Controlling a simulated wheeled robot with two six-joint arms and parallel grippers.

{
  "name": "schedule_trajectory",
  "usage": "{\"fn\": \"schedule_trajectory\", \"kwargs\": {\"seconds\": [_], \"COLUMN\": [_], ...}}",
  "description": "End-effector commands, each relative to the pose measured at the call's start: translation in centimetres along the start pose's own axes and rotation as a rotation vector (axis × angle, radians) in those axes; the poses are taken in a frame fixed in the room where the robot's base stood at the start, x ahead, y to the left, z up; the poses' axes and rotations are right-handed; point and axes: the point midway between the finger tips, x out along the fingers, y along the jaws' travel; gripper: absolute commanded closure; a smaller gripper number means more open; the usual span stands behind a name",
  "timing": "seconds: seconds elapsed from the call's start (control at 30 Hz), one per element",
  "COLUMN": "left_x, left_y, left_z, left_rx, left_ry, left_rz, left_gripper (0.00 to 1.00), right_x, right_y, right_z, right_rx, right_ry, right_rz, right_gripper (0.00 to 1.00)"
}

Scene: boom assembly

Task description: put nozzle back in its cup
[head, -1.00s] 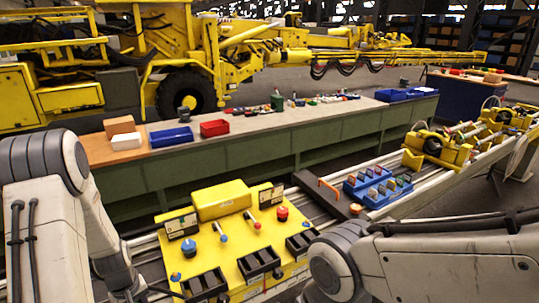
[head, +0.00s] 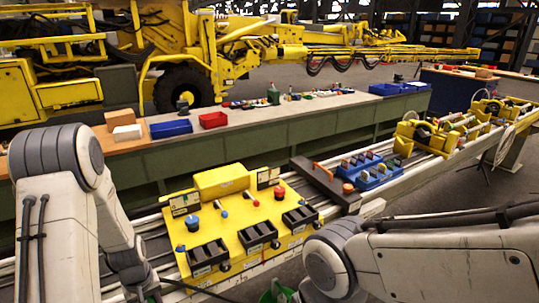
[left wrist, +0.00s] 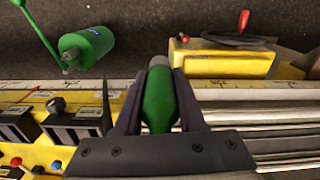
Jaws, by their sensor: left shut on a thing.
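My left gripper (left wrist: 160,72) is shut on a green, bottle-shaped piece with a grey tip (left wrist: 158,105), likely the nozzle, in the left wrist view. Beyond it, at the upper left, is a green cylinder (left wrist: 90,46) with a grey end and a thin green rod. It stands apart from the held piece, and I cannot tell if it is the cup. In the head view a green thing (head: 276,293) is cut off by the bottom edge. My left gripper is mostly out of that view. My right arm comes in from the right, with its gripper out of view.
A yellow control panel (head: 235,238) with knobs and black bins sits on the rails near my left arm. A blue tray (head: 372,175) with small parts is to its right. The long bench (head: 240,150) behind holds bins and tools.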

Motion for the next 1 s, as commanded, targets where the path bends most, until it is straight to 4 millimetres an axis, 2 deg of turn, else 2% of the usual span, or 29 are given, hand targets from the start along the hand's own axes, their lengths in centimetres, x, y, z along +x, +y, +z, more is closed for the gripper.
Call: {"fn": "schedule_trajectory", "kwargs": {"seconds": [0.03,0.27,0.4,0.5,0.7,1.0], "left_x": [1.1,4.2,7.0,8.4,9.6,9.9], "left_y": [0.8,4.5,7.7,9.5,11.4,11.7], "left_z": [0.2,1.9,3.7,5.0,6.7,7.0], "left_rx": [0.035,0.223,0.393,0.502,0.623,0.643], "left_ry": [0.001,0.001,0.002,0.002,0.002,0.0], "left_rz": [0.0,0.0,0.0,0.0,0.0,-0.001], "left_gripper": [1.0,1.0,1.0,1.0,1.0,1.0], "right_x": [1.2,4.8,8.0,9.7,11.1,11.1], "right_y": [0.1,0.3,0.6,0.7,0.8,0.8], "right_z": [0.1,0.3,0.5,0.6,0.6,0.6], "right_rx": [0.0,0.002,0.004,0.005,0.006,0.006], "right_ry": [0.0,-0.001,-0.001,-0.001,-0.001,-0.001], "right_rz": [0.0,0.0,0.0,0.0,0.0,0.0], "right_gripper": [0.26,0.26,0.26,0.26,0.26,0.26]}}
